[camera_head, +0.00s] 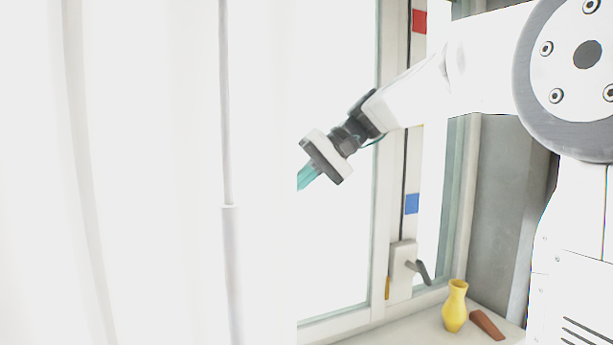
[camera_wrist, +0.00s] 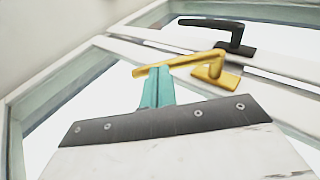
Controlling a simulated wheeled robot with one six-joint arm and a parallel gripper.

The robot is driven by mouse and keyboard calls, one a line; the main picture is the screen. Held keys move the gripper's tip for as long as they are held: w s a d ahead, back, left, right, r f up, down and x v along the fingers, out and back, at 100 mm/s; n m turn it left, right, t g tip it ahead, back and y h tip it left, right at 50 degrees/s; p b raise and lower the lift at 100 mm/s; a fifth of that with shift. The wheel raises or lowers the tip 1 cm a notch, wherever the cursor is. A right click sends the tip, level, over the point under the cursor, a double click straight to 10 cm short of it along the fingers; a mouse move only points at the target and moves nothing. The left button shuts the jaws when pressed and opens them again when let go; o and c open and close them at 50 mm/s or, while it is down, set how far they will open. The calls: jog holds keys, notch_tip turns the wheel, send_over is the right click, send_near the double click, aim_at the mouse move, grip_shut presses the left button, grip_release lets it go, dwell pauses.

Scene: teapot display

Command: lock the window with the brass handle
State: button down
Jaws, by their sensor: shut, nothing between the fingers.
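The brass handle (camera_wrist: 190,64) shows in the wrist view, its lever pointing left from a base on the white window frame. My gripper (camera_wrist: 156,72) is shut and empty. Its teal fingertips are right at the underside of the lever, toward its free end; I cannot tell whether they touch it. In the head view my gripper (camera_head: 302,179) points down and left, and its tips are cut off by a pale white surface. The brass handle is not clear there; a small gold strip (camera_head: 388,288) by the frame may be part of it.
A dark handle (camera_wrist: 212,24) sits beyond the brass one; a dark lever (camera_head: 419,269) also shows in the head view. Red (camera_head: 419,21) and blue (camera_head: 411,204) squares mark the window.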

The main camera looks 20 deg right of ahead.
aim_at(286, 204)
jog(key=shift+f, duration=0.15)
dwell(0.3)
jog(key=shift+a+f+y, duration=0.2)
jog(key=shift+f+y, duration=0.2)
jog(key=shift+y, duration=0.2)
jog(key=shift+a+f+y, duration=0.2)
jog(key=shift+f+y, duration=0.2)
jog(key=shift+y, duration=0.2)
jog(key=f+y, duration=0.1)
jog(key=a+y, duration=0.1)
jog(key=y, duration=0.1)
jog(key=shift+a+f+m+t, duration=0.25)
jog(key=shift+f+m+t, duration=0.15)
jog(key=shift+a+f+y, duration=0.15)
jog(key=shift+a+f, duration=0.15)
jog(key=shift+a, duration=0.2)
jog(key=shift+a+f+y, duration=0.15)
jog(key=shift+a+f, duration=0.1)
jog(key=shift+a, duration=0.2)
jog(key=f+v, duration=0.3)
jog(key=v, duration=1)
jog(key=shift+d, duration=0.7)
